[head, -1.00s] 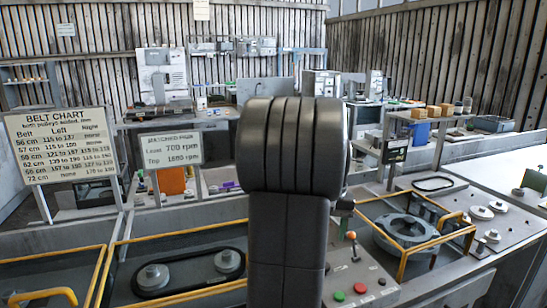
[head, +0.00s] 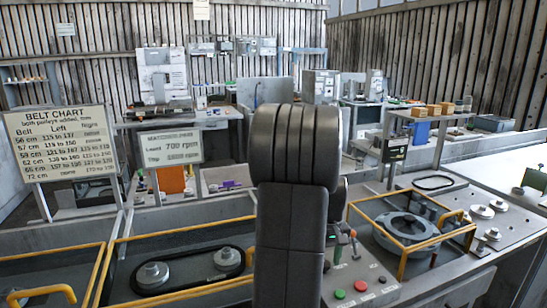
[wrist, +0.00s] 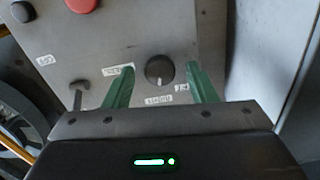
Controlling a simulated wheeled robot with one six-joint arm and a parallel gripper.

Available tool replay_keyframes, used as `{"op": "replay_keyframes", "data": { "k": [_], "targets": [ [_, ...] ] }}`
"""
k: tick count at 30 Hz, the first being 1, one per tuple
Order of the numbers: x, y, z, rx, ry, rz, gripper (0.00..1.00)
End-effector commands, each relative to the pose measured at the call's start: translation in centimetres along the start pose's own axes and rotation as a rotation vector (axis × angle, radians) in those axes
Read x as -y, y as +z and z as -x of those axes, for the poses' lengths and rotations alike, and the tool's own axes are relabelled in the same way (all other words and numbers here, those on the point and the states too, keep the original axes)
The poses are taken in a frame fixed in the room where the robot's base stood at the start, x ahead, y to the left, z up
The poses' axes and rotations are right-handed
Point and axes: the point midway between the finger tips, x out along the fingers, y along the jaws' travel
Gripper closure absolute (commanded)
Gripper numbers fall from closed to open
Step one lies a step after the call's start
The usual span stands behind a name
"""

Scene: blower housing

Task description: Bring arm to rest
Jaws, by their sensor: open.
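My gripper (wrist: 160,72) is open in the wrist view, its two green fingers apart over a grey control panel (wrist: 145,38). A dark round knob (wrist: 159,70) shows between the fingertips; I cannot tell whether they touch it. Nothing is held. In the head view my dark arm stands upright in the middle, and part of my gripper (head: 342,238) shows at its right edge, above the panel (head: 352,272). The arm hides part of the panel and bench.
The panel carries a green button (head: 340,294) and a red button (head: 361,286). Yellow-railed bays lie left and right, with two pulleys and a belt (head: 190,272) at left and a round housing (head: 405,228) at right. A belt chart (head: 60,145) stands at left.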

Motion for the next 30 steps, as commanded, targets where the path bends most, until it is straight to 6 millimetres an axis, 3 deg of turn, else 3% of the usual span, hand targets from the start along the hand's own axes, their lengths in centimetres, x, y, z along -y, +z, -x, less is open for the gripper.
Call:
{"op": "replay_keyframes", "data": {
  "k": [23,30],
  "targets": [
    [0.0,0.0,-0.1,-0.001,0.001,0.627,0.48],
    [0.0,0.0,3.8,-0.002,0.002,0.645,0.48]
  ]
}}
